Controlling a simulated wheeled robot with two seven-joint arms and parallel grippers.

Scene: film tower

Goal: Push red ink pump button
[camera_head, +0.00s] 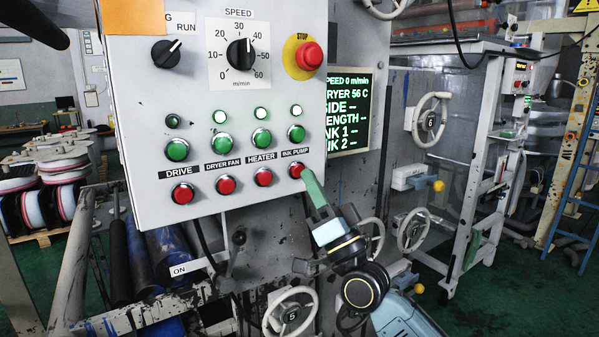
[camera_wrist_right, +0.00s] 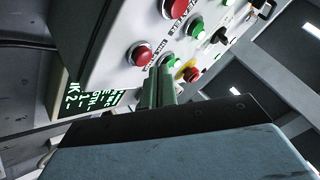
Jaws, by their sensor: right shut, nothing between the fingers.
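The red ink pump button (camera_head: 295,171) is at the right end of the lower button row on the white control panel (camera_head: 140,95), under the "INK PUMP" label. It also shows in the right wrist view (camera_wrist_right: 139,56). My right gripper (camera_head: 306,172) is shut and empty, its green fingers pointing up at the panel. Its fingertips (camera_wrist_right: 159,70) are right by this button and overlap its edge in the head view; I cannot tell whether they touch. The green ink pump button (camera_head: 296,133) is above, with a lit lamp (camera_head: 296,111). My left gripper is not in view.
Red heater (camera_head: 264,177), dryer fan (camera_head: 225,185) and drive (camera_head: 182,193) buttons sit left of the ink pump one. The red stop button (camera_head: 309,56) is at upper right. A green-text display (camera_head: 348,110) is behind the panel's right edge. A handwheel (camera_head: 291,313) is below.

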